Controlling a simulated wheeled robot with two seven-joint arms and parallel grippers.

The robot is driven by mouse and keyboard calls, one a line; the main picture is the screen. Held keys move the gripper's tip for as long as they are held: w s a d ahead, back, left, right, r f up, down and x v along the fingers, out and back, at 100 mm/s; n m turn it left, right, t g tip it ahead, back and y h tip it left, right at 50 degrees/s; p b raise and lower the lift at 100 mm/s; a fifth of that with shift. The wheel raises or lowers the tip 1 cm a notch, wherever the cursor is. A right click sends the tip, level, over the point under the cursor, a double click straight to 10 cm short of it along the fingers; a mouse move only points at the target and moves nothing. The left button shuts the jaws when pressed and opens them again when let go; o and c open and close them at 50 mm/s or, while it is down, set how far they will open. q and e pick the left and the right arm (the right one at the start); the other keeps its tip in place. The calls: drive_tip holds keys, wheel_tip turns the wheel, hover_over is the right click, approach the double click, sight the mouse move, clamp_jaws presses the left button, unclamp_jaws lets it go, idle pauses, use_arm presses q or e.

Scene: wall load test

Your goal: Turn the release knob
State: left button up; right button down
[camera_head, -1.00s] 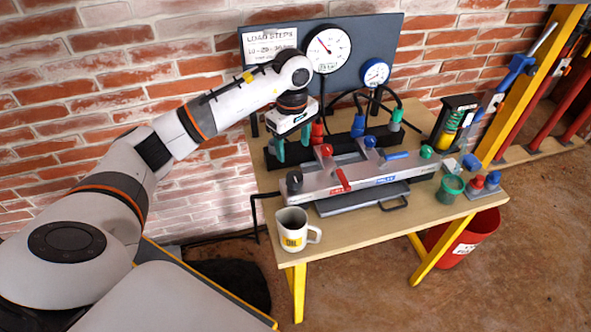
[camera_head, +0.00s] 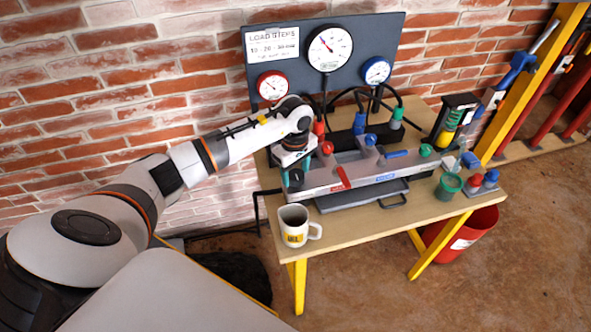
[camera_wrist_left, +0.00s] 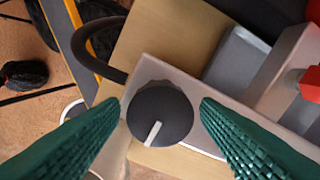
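The release knob is a round black knob (camera_wrist_left: 160,113) with a white pointer line, at the left end of the grey manifold block (camera_wrist_left: 150,70). In the wrist view its line points down and slightly left. In the head view the knob (camera_head: 296,178) shows just below my left gripper (camera_head: 297,171). My left gripper (camera_wrist_left: 160,104) is open, with one green finger on each side of the knob. Gaps show between the fingers and the knob, so neither appears to touch it. I cannot tell how far the fingertips reach down. My right gripper is not in view.
A white mug (camera_head: 295,228) stands at the table's front left, close below the knob. Red (camera_head: 327,148), blue (camera_head: 370,141) and green (camera_head: 425,150) knobs are along the manifold. Gauges (camera_head: 330,48) hang on the board behind. Black hoses curve behind the manifold.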

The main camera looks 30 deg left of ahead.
use_arm(q)
drive_tip(key=c, duration=0.8)
drive_tip(key=shift+o, duration=0.2)
drive_tip(key=shift+n, duration=0.4)
drive_tip(key=shift+n+b, duration=0.8)
drive_tip(key=shift+n, duration=0.2)
drive_tip(key=n+b, duration=0.1)
drive_tip(key=n, duration=0.3)
drive_tip(key=shift+n+b, duration=0.3)
drive_tip(key=shift+b, duration=0.1)
drive_tip(key=n+b, duration=0.1)
drive_tip(key=n, duration=0.4)
drive_tip(key=n+b, duration=0.1)
drive_tip(key=n, duration=0.4)
drive_tip(key=shift+r+n, duration=0.1)
drive_tip(key=shift+n, duration=0.4)
